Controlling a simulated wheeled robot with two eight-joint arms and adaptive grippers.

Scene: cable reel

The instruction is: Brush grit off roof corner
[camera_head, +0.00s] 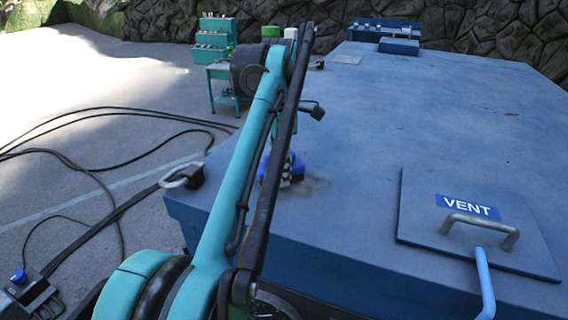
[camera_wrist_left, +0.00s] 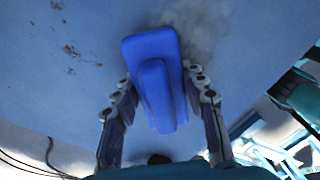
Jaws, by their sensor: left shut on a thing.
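The blue roof (camera_head: 400,120) fills the right of the head view, its near left corner by my left arm. A grey smudge of grit (camera_head: 316,187) lies on the roof near that corner. It also shows in the left wrist view (camera_wrist_left: 202,22), just past the brush. The blue brush (camera_wrist_left: 150,48) is between the fingers of my left gripper (camera_wrist_left: 160,82), which is shut on it. In the head view the brush (camera_head: 265,165) and gripper are partly hidden behind my teal arm. Whether the brush touches the roof is hard to tell. My right gripper is out of view.
A VENT hatch (camera_head: 420,205) with a grey handle (camera_head: 480,228) and a light blue rod (camera_head: 484,280) are at right. A teal bench (camera_head: 222,75) stands behind. The middle roof is clear.

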